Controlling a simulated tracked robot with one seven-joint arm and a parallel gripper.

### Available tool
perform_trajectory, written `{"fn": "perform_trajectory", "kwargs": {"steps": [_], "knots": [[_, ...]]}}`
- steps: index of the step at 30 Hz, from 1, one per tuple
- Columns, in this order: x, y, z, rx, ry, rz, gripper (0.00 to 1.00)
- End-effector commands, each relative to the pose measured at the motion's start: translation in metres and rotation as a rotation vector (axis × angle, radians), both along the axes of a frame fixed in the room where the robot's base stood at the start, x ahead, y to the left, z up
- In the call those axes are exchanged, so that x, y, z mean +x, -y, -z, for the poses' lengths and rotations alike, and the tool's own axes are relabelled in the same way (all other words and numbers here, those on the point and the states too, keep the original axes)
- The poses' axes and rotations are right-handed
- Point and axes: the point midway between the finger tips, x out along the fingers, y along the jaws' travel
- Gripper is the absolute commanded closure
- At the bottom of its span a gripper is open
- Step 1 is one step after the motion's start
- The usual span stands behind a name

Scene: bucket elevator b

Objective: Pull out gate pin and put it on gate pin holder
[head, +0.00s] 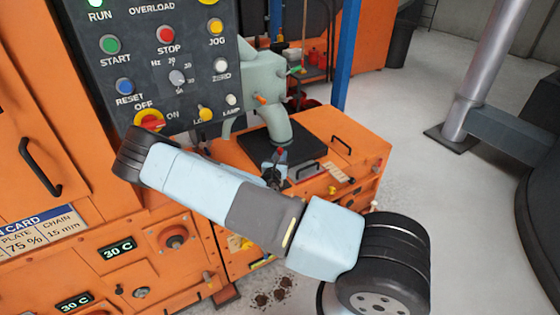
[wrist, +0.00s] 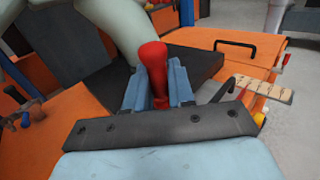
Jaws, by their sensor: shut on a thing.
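My gripper (wrist: 154,92) is shut on a red-handled piece (wrist: 153,58), which looks like the gate pin. The red handle stands up between the two pale blue fingers in the wrist view; its lower end is hidden by the gripper. In the head view my gripper (head: 274,172) is small and partly behind my arm, with a bit of red at its fingers. It is in front of the dark plate (head: 308,152) under the grey-green spout. I cannot tell whether the pin is still in its hole. I cannot make out the gate pin holder for certain.
The grey-green spout (head: 270,88) rises close behind my gripper. A black handle (wrist: 236,47) and a pale marked strip (wrist: 264,90) are to the right on the orange cabinet (head: 352,143). The control panel (head: 165,65) is at left. Grey floor is open at right.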

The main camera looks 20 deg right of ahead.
Motion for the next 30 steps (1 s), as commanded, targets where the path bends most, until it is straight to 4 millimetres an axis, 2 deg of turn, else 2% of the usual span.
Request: {"fn": "perform_trajectory", "kwargs": {"steps": [4,13,17,20,30], "knots": [[0.000,0.000,-0.007,0.001,0.000,0.000,1.00],[0.000,-0.001,-0.008,0.000,0.000,-0.002,1.00],[-0.001,-0.015,-0.007,-0.001,0.000,-0.030,1.00],[-0.004,-0.042,-0.006,-0.001,-0.002,-0.080,1.00],[-0.032,-0.170,-0.002,-0.004,-0.002,-0.339,1.00]]}}
